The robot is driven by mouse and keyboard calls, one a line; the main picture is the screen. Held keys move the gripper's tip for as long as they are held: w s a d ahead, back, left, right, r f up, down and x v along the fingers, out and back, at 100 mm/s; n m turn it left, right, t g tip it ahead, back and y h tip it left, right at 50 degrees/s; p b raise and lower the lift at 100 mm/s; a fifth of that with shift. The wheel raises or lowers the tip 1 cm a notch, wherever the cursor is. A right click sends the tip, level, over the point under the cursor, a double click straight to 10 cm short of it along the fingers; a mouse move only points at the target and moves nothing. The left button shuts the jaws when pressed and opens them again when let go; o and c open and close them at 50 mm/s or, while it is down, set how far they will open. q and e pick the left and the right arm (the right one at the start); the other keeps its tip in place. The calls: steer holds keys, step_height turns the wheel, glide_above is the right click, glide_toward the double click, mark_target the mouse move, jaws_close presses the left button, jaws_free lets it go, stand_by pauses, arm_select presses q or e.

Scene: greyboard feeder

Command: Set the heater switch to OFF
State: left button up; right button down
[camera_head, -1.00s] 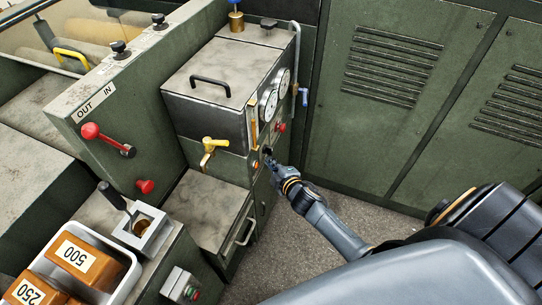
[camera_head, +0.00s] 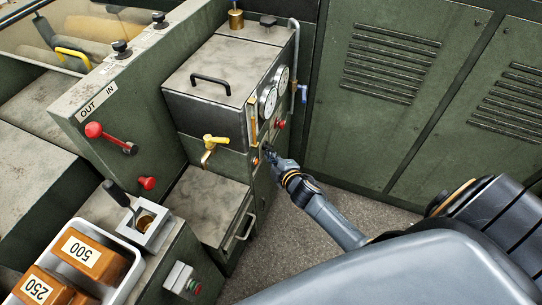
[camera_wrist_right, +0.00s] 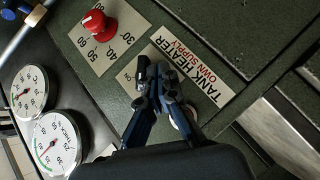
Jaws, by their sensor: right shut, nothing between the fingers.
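The label "TANK HEATER OWN SUPPLY" (camera_wrist_right: 199,75) is on the green panel in the right wrist view. A light plate (camera_wrist_right: 128,77) beside it lies partly behind my right gripper (camera_wrist_right: 158,76). The gripper's fingers are shut with nothing between them, and their tips are over this plate. My left gripper is not in view.
A red knob (camera_wrist_right: 97,22) on a numbered plate and two dial gauges (camera_wrist_right: 57,141) are close by. A yellow-handled tap (camera_head: 215,141) is on the unit's left side. Green cabinets (camera_head: 385,110) stand to the right; grey floor (camera_head: 275,240) is clear below.

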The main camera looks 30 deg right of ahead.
steer(key=shift+f, duration=0.1)
steer(key=v, duration=1.2)
stand_by(0.4)
steer(key=s+a+f+m+g+p, duration=0.1)
steer(key=s+f+m+g, duration=0.1)
steer(key=s+f, duration=0.35)
steer(key=s+f+m+g, duration=0.1)
steer(key=s+f+g, duration=0.1)
steer(key=f, duration=0.7)
steer(key=s+a+f+m+g+p, duration=0.1)
steer(key=s+f+m+g, duration=0.1)
steer(key=s+f, duration=0.35)
steer(key=s+a+f+m+g, duration=0.1)
steer(key=s+f+m+g, duration=0.1)
steer(key=s+f, duration=0.5)
steer(key=s+a+f+m+g, duration=0.2)
steer(key=s+f+g, duration=0.3)
steer(key=s, duration=1.1)
step_height(320, 180, down, 3)
steer(key=shift+f+m+y+p, duration=0.2)
steer(key=shift+m+y+p, duration=0.2)
steer(key=shift+m, duration=0.4)
